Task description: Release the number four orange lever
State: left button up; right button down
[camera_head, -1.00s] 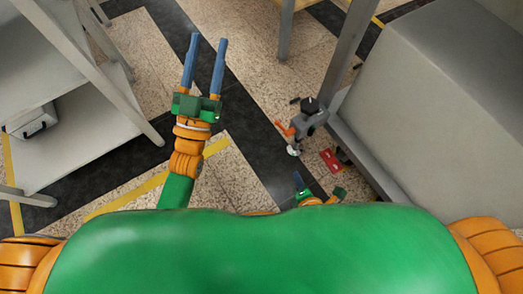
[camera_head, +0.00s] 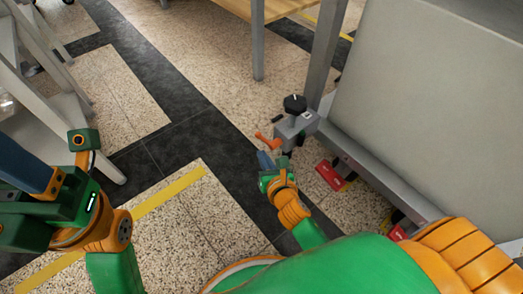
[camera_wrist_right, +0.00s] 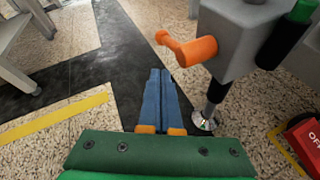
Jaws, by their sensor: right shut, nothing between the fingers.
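The orange lever (camera_head: 268,141) sticks out to the left from a grey clamp block (camera_head: 296,126) at the foot of the grey machine's frame. In the right wrist view the lever (camera_wrist_right: 190,48) is close, with its bent end pointing left. No number on it is readable. My right gripper (camera_head: 266,160) is shut and empty, just below the lever in the head view. In the wrist view its blue fingers (camera_wrist_right: 160,75) lie together, with the lever beyond and right of the tips; contact cannot be told. My left gripper (camera_head: 22,168) is cut off at the left edge.
A black knob (camera_head: 294,104) tops the clamp block, and a round levelling foot (camera_wrist_right: 204,123) stands below it. A red box (camera_head: 330,175) is on the right. The large grey machine (camera_head: 430,110) fills the right side. Open floor lies to the left.

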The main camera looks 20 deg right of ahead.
aim_at(264, 140)
jog(key=shift+w+d+r, duration=0.1)
jog(key=shift+w+r, duration=0.25)
jog(key=shift+w, duration=0.3)
jog(key=shift+w+d+r, duration=0.1)
jog(key=shift+w+r, duration=0.25)
jog(key=shift+w, duration=0.25)
jog(key=shift+w+r+t+b, duration=0.1)
jog(key=shift+r+t+b, duration=0.15)
jog(key=shift+t+b, duration=0.4)
